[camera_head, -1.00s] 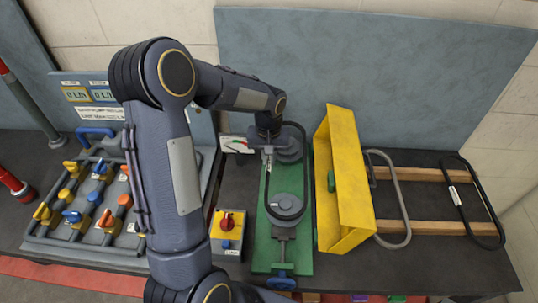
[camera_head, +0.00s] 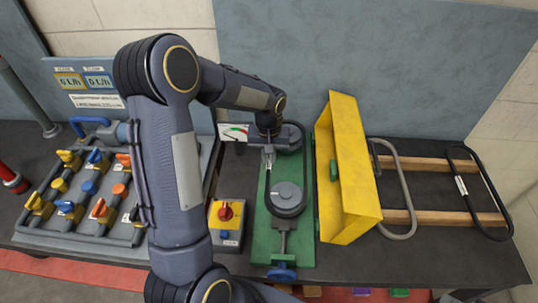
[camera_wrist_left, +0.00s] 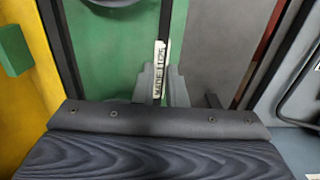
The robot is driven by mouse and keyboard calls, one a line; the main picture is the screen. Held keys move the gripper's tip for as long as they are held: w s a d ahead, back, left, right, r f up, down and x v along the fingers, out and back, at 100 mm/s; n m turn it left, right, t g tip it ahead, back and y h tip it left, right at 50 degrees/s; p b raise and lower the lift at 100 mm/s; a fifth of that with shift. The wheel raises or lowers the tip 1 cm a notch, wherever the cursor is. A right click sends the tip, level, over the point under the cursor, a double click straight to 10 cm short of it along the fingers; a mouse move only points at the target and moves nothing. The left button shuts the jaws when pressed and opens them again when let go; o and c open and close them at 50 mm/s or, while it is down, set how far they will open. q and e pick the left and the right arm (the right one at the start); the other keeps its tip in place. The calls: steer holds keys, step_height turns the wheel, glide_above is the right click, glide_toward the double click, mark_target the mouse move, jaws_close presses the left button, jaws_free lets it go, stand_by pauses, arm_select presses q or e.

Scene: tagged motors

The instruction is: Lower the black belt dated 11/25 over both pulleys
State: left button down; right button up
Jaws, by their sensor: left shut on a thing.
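My left gripper (camera_head: 268,150) is above the green base (camera_head: 297,236), beside the far pulley. In the left wrist view its fingers (camera_wrist_left: 162,84) are shut on the black belt (camera_wrist_left: 165,28), at a white label (camera_wrist_left: 158,66) whose print is hard to read. In the head view the belt (camera_head: 304,150) loops about the far pulley (camera_head: 290,140) and the near grey pulley (camera_head: 287,197). I cannot tell whether it is fully seated on them. My right gripper is not in view.
The open yellow guard (camera_head: 345,170) stands right of the pulleys. Beyond it, a grey belt (camera_head: 402,190) and another labelled black belt (camera_head: 490,193) lie across wooden rails (camera_head: 455,217). A red-knobbed switch box (camera_head: 226,224) and valve panel (camera_head: 85,195) are to the left.

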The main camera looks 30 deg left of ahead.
arm_select(q)
steer(key=c, duration=1.4)
jaws_free()
step_height(320, 180, up, 8)
steer(key=shift+f+b, duration=0.1)
steer(key=shift+b, duration=0.25)
